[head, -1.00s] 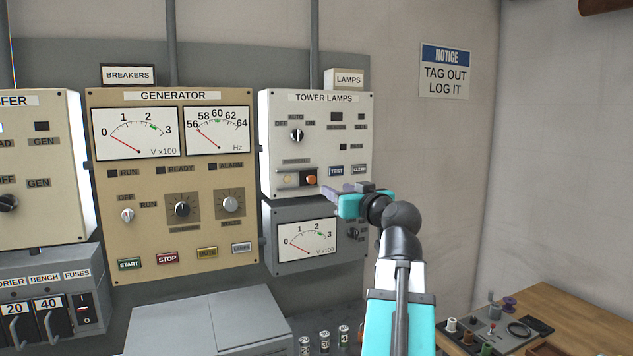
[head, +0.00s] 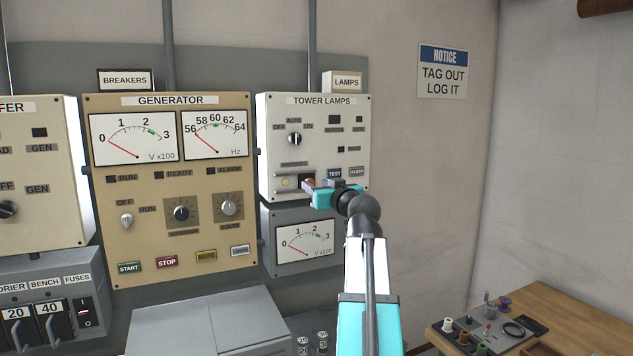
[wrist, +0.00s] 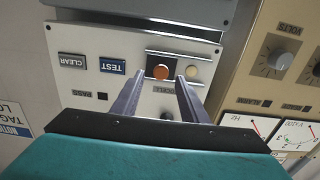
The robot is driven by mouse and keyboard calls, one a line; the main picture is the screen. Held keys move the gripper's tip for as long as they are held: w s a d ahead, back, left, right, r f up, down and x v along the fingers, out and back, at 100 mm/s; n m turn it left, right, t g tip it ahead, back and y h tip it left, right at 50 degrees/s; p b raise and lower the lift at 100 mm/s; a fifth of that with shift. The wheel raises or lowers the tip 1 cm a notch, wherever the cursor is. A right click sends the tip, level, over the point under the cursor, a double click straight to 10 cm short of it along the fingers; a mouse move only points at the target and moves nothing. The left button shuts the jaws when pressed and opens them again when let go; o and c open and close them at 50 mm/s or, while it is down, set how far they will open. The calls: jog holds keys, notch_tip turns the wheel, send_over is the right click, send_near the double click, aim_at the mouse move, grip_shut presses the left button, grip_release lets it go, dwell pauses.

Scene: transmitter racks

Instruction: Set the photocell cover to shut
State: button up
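The photocell cover (wrist: 155,55) is a dark slide with a round orange knob (wrist: 161,72) on the tower lamps panel (head: 268,150). The cream photocell window (wrist: 192,73) beside it is uncovered; the cover sits to its left in the wrist view and to its right in the head view. My gripper (wrist: 160,76) is open, its two fingers on either side of the knob in the wrist view. I cannot tell whether they touch it. In the head view my gripper (head: 309,184) partly hides the cover and knob.
TEST (wrist: 112,67) and CLEAR (wrist: 72,61) buttons sit close beside the cover. A rotary switch (head: 295,139) is above it in the head view. A voltmeter box (head: 305,241) is below, the generator panel (head: 170,230) to the left.

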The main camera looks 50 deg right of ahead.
jog(key=shift+x, duration=1.2)
grip_shut()
